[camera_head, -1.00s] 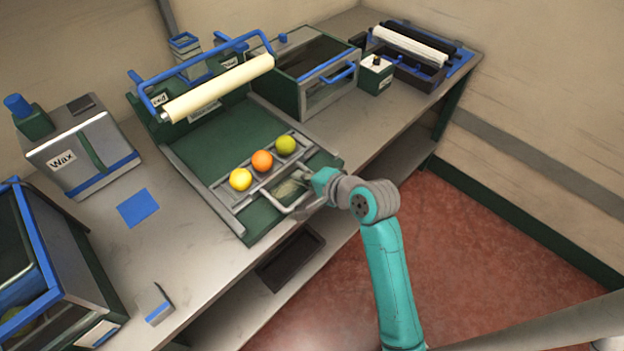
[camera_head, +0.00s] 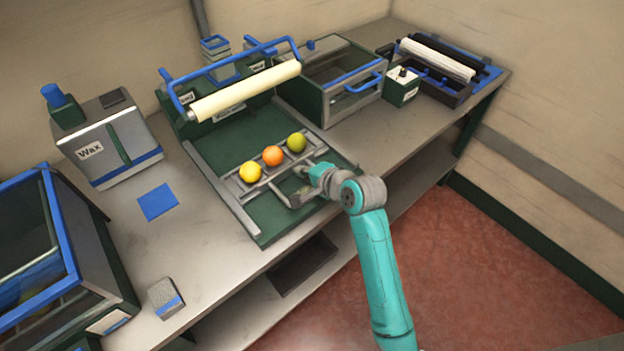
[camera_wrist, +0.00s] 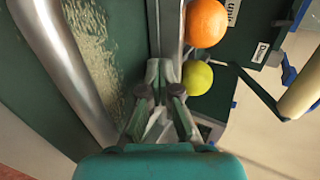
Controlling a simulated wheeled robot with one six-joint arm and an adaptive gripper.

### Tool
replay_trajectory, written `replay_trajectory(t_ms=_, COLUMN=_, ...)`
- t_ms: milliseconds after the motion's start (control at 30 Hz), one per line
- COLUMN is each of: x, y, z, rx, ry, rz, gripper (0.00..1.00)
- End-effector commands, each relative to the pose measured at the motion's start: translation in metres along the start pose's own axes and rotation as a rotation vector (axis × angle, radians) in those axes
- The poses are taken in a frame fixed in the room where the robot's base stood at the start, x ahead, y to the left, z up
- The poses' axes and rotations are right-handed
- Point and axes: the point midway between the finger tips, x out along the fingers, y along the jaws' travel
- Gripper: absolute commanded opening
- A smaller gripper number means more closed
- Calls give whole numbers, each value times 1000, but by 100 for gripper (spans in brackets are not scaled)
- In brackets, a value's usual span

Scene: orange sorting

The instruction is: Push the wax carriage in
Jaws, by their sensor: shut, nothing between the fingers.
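The wax carriage (camera_head: 233,187) is a grey cross-bar frame on the green bed of the wax station, carrying a yellow (camera_head: 250,172), an orange (camera_head: 273,156) and a green-yellow fruit (camera_head: 296,142) in a row. Its grey handle (camera_head: 292,201) sticks out toward the front. My gripper (camera_head: 308,172) is shut and empty at the carriage's right front, beside the green-yellow fruit. In the wrist view my fingertips (camera_wrist: 166,80) are at the carriage's bar (camera_wrist: 168,30), with the handle (camera_wrist: 62,65) to their left. Whether they touch the bar I cannot tell.
A cream roller (camera_head: 245,91) on a blue frame spans the rear of the bed. A Wax machine (camera_head: 108,140) stands left, and a glass-fronted box (camera_head: 330,85) stands behind right. Green bed surface (camera_head: 240,145) lies clear between fruits and roller.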

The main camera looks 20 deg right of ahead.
Motion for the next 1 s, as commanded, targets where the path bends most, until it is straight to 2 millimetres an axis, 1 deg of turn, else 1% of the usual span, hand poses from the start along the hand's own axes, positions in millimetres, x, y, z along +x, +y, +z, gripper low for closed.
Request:
replay_trajectory(t_ms=33, x=11, y=-8, z=0, rx=-2, ry=-1, rz=-2, gripper=0)
replay_trajectory(t_ms=300, x=64, y=-38, z=0, rx=0, ry=-1, rz=0, gripper=0)
replay_trajectory(t_ms=433, x=82, y=-48, z=1, rx=0, ry=-1, rz=-1, gripper=0)
replay_trajectory(t_ms=600, x=91, y=-53, z=1, rx=0, ry=0, rz=0, gripper=0)
replay_trajectory(t_ms=1000, x=91, y=-54, z=0, rx=0, ry=0, rz=0, gripper=0)
